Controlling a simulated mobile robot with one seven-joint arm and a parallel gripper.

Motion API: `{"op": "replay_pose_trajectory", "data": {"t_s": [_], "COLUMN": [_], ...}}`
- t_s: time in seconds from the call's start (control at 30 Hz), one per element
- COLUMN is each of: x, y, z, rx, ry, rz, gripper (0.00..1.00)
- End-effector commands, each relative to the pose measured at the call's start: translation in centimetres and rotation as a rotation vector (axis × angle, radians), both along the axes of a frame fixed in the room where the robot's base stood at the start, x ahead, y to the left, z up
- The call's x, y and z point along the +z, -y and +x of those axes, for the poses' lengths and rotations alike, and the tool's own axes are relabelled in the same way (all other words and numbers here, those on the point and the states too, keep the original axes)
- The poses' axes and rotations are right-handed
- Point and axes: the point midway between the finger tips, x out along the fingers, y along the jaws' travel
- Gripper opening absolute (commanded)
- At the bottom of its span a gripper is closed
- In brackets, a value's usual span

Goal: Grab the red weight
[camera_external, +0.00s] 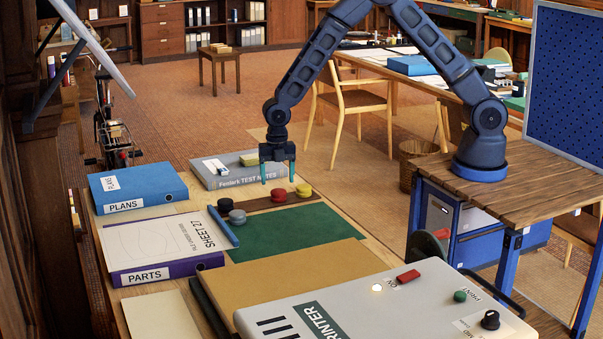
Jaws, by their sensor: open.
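The red weight (278,195) is a small round knob-like piece on a dark brown strip (262,204) on the drafting table.
A grey binder (215,182) lies behind the strip, close to my gripper. A blue PLANS binder (137,186) and purple PARTS binder (160,272) lie at left. A blue bar (223,227) lies beside a green mat (290,236). A printer (400,290) fills the front right.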

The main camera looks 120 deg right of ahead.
Motion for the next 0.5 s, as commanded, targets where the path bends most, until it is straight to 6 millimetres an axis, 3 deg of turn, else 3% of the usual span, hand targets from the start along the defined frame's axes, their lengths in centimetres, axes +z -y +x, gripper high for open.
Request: {"op": "replay_pose_trajectory", "data": {"t_s": [0.3, 0.5], "x": [-4.0, -4.2], "y": [-0.4, -0.4], "z": [-0.1, -0.1], "rx": [0.0, 0.0], "ry": [-0.002, -0.001], "rz": [0.001, 0.0], "gripper": [0.72, 0.72]}}
